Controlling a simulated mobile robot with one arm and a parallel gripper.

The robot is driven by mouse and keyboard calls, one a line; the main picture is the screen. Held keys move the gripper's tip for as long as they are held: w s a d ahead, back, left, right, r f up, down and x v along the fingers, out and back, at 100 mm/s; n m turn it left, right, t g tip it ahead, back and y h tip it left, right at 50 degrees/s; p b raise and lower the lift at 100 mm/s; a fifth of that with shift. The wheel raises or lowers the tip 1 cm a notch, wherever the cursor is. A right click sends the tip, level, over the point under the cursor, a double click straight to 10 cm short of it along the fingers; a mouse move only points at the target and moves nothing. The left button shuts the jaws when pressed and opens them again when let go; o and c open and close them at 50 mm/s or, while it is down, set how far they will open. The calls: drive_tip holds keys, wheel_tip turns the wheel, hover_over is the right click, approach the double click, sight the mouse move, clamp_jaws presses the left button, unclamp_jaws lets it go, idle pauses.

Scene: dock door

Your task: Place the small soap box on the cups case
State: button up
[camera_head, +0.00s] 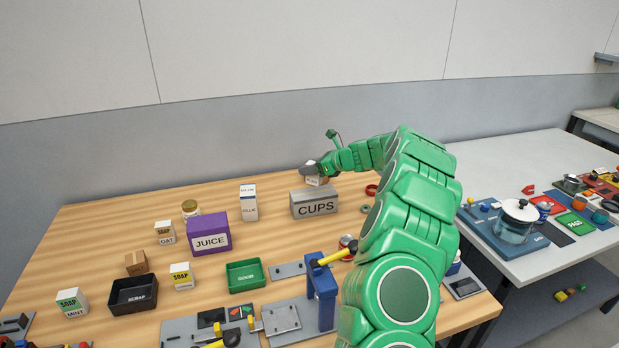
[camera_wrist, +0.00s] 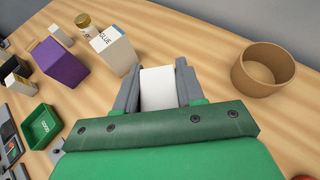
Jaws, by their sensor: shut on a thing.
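My gripper (camera_head: 312,172) is shut on a small white box (camera_head: 315,181), whose label is too small to read. The box also shows as a plain white block between the two fingers in the wrist view (camera_wrist: 158,88). In the head view the box appears just above the top of the grey cups case (camera_head: 315,204), near its back edge. I cannot tell whether the box touches the case. The case stands upright on the wooden table and is not recognisable in the wrist view.
A white glue box (camera_head: 249,203) and a purple juice box (camera_head: 209,234) stand left of the case. Other soap boxes (camera_head: 181,276), a green tray (camera_head: 246,275) and a black scrap tray (camera_head: 133,294) lie nearer. A brown round container (camera_wrist: 263,69) stands right of my gripper.

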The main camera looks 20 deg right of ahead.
sight(310, 176)
drive_tip(key=shift+w+f, duration=0.45)
drive_tip(key=shift+f, duration=1.65)
drive_tip(key=shift+f, duration=0.15)
drive_tip(key=o, duration=1.1)
drive_tip(key=shift+s+d+r, duration=0.1)
drive_tip(key=shift+d+r, duration=0.05)
drive_tip(key=shift+r, duration=0.05)
drive_tip(key=v, duration=1.1)
drive_tip(key=shift+s+d, duration=0.2)
